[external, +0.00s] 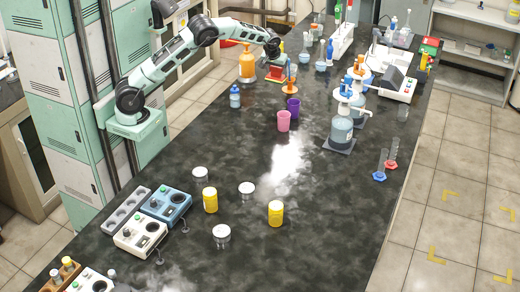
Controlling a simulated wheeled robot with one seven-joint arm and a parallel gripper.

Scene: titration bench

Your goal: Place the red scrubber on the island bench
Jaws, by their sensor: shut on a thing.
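My gripper (275,56) is at the end of the arm, low over the far part of the dark island bench (335,190). Its fingers are small and partly hidden by the wrist. A small red thing (279,73), which looks like the red scrubber, shows directly under the gripper, and the gripper is shut on it. Whether its underside touches the bench is too small to tell.
An orange bottle (246,66) stands just left of the gripper, and a blue bottle (235,97) is nearer. Pink (284,121) and purple (293,107) cups stand in front. The bench middle has clear room.

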